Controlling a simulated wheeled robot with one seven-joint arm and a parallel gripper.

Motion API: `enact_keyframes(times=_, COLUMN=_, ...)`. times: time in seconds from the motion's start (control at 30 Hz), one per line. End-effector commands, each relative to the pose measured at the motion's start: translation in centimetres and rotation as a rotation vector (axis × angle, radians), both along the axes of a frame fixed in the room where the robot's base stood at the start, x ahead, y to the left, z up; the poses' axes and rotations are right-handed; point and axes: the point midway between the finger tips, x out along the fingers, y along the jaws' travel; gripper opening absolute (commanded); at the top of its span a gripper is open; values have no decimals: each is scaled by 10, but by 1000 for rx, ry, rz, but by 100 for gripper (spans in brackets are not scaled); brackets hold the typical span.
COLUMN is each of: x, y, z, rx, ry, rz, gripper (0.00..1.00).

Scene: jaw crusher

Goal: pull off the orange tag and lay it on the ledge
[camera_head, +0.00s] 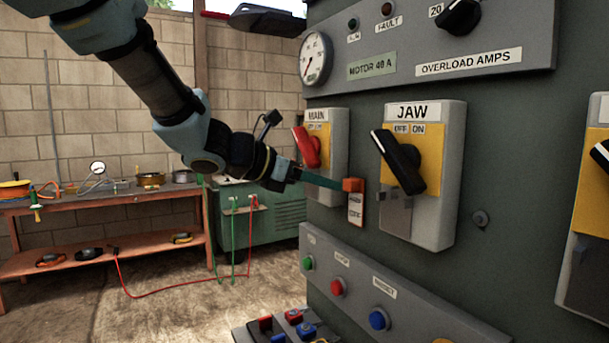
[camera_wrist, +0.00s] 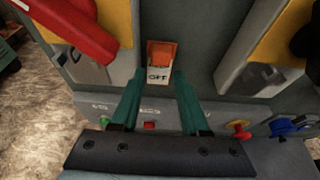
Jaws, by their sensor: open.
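The orange tag (camera_head: 353,185) hangs on the grey panel between the MAIN and JAW switch boxes, with a white lower part lettered OFF. It also shows in the wrist view (camera_wrist: 162,54), just beyond the fingertips. My gripper (camera_wrist: 160,73) is open, with its two green fingers on either side of the tag's lower end in that view. In the head view my gripper (camera_head: 345,185) reaches the tag from the left. I cannot tell whether a finger touches it. The ledge (camera_head: 400,290) seems to be the sloped button strip below the switches.
The MAIN box with a red handle (camera_head: 306,147) is close on the left. The JAW box with a black handle (camera_head: 398,162) is close on the right. Red, green and blue buttons (camera_head: 378,319) stick out below. A workbench (camera_head: 110,198) stands at the back left.

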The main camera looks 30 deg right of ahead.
Motion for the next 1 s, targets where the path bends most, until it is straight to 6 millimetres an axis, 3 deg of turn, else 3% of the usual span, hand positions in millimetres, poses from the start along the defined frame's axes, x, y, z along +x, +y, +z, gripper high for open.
enact_keyframes(times=0.1, x=-2, y=-21, z=-7, rx=0, ry=3, rz=-3, gripper=45)
enact_keyframes(times=0.3, x=-3, y=-44, z=-16, rx=1, ry=0, rz=-2, gripper=45)
enact_keyframes(times=0.73, x=-3, y=-53, z=-20, rx=1, ry=-2, rz=0, gripper=45)
enact_keyframes(times=1.0, x=-3, y=-53, z=-20, rx=1, ry=-2, rz=0, gripper=17)
